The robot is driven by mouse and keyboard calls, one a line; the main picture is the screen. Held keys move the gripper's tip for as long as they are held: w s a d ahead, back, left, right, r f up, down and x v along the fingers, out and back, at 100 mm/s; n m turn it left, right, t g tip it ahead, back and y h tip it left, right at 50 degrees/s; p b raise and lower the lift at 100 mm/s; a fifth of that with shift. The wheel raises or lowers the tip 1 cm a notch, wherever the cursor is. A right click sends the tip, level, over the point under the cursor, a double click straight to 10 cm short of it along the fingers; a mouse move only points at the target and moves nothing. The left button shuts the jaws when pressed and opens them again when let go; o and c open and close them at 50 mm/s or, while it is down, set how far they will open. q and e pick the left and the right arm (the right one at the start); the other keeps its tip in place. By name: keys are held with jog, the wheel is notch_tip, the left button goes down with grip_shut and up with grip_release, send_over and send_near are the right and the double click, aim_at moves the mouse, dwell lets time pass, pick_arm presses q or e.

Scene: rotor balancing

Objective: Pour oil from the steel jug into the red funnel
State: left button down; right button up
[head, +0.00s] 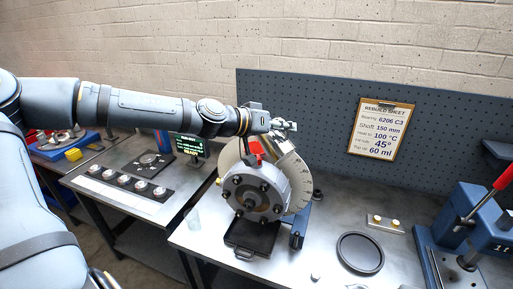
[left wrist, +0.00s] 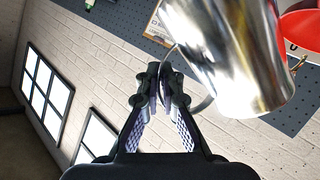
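The steel jug (head: 282,144) hangs above and behind the round grey housing (head: 256,192), tilted, partly hidden by my left gripper (head: 286,126). In the left wrist view the jug (left wrist: 228,50) shows large and shiny. My left gripper (left wrist: 162,88) has its fingertips closed together on the jug's curved handle (left wrist: 203,105). The red funnel (head: 254,148) stands on top of the housing, just left of the jug; it also shows at the upper right of the left wrist view (left wrist: 298,28). No oil stream can be made out. My right gripper is not in view.
A pale graduated disc (head: 229,157) stands behind the housing. A black tray (head: 252,238) lies below it. A black round dish (head: 360,252) and a blue press (head: 470,235) are to the right. A clipboard sheet (head: 377,130) hangs on the pegboard.

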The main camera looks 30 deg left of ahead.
pick_arm(q)
jog(key=shift+w+a+n+p, duration=0.15)
jog(key=shift+a+n+p, duration=0.2)
jog(key=shift+a, duration=0.2)
jog(key=shift+d, duration=0.25)
jog(key=shift+a+r+h, duration=0.1)
jog(key=shift+a+h, duration=0.05)
jog(key=shift+h, duration=0.15)
dwell(0.3)
jog(key=shift+a+r+n+p, duration=0.3)
jog(key=shift+n+p, duration=0.05)
jog(key=shift+p, duration=0.45)
jog(key=shift+d, duration=0.15)
dwell(0.3)
jog(key=shift+r, duration=0.1)
dwell(0.3)
jog(key=shift+h, duration=0.3)
